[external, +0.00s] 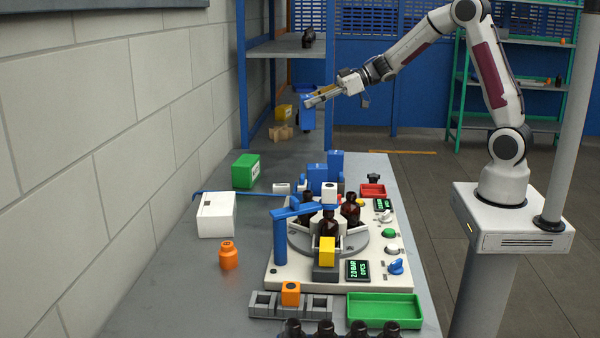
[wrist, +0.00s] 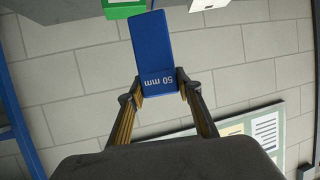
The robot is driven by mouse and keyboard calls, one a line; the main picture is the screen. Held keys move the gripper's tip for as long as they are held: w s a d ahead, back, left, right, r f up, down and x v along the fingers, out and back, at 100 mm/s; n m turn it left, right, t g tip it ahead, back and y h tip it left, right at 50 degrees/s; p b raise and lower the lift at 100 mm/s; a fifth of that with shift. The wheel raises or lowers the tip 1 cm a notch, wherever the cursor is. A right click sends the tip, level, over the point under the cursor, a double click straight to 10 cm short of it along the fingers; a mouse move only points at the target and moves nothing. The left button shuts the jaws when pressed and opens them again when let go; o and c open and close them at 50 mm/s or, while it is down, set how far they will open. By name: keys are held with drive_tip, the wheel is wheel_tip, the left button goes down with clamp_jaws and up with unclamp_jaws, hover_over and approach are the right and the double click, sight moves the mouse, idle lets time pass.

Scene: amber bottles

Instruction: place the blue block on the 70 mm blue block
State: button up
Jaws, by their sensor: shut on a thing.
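A blue block marked 50 mm (wrist: 152,48) is between the two fingers of my gripper (wrist: 160,88) in the wrist view. My gripper (external: 314,99) is shut on it, and the held block also shows in the external view (external: 307,117), raised well above the bench at its far end. Several blue blocks stand behind the round fixture, among them a taller one (external: 335,163) and a lower one (external: 317,177). Their markings are too small to read, so I cannot tell which is the 70 mm block.
A round fixture (external: 298,241) with amber bottles (external: 350,208) and a blue overhead arm (external: 280,236) stands in front of the blocks. A green box (external: 246,171) and a white box (external: 216,214) stand left.

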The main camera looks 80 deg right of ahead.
drive_tip(key=s+a+n+y, duration=0.2)
drive_tip(key=s+a, duration=0.1)
drive_tip(key=a, duration=0.3)
drive_tip(key=shift+s+f, duration=0.2)
drive_tip(key=shift+s, duration=0.15)
drive_tip(key=shift+f, duration=0.1)
wheel_tip(320, 180, down, 6)
drive_tip(key=shift+f, duration=0.1)
idle(0.4)
drive_tip(key=shift+f, duration=1.8)
drive_tip(key=shift+f, duration=0.2)
drive_tip(key=o, duration=1.2)
